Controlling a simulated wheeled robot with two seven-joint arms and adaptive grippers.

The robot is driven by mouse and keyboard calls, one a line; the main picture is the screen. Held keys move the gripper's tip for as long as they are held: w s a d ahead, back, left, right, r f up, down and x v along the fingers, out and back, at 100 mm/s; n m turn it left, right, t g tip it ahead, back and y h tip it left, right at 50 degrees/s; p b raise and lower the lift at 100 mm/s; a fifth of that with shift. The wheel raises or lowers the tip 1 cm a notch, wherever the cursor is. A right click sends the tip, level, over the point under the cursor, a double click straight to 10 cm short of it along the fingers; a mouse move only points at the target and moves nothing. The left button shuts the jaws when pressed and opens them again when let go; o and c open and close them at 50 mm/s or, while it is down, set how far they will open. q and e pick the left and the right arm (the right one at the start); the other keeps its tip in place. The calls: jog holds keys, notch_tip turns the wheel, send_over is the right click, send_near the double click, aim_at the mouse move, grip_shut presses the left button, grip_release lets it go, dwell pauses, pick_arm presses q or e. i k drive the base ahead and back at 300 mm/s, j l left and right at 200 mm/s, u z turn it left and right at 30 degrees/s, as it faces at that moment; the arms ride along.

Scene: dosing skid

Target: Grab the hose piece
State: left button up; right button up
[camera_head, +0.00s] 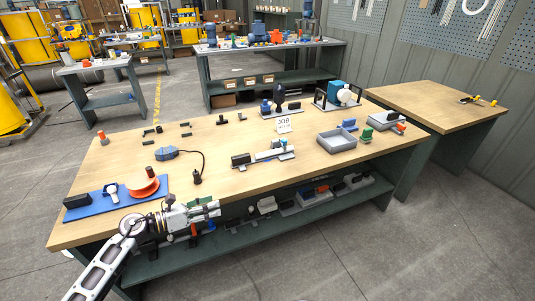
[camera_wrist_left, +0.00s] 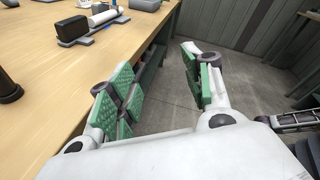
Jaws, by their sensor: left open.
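My left gripper (camera_head: 213,209) is open and empty at the front edge of the wooden workbench (camera_head: 330,169). In the left wrist view its green-padded fingers (camera_wrist_left: 162,82) are spread apart, with floor and the bench edge behind them. A white cylinder (camera_head: 266,154) lies on a low fixture beside a black block (camera_head: 240,160), to the right of and beyond the gripper. It also shows in the left wrist view (camera_wrist_left: 103,17), apart from the fingers. I cannot tell for certain whether this cylinder is the hose piece. My right gripper is not recognisable in either view.
A blue mat (camera_head: 97,205) with an orange spool (camera_head: 143,188) lies at the left. A blue device (camera_head: 167,153) with a dark cable lies mid-bench. A grey tray (camera_head: 337,140) and a job sign (camera_head: 284,125) stand to the right. Several items fill the lower shelf.

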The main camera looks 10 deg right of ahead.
aim_at(283, 153)
jog(key=i+j, duration=0.1)
jog(key=i, duration=1)
jog(key=j+z, duration=0.05)
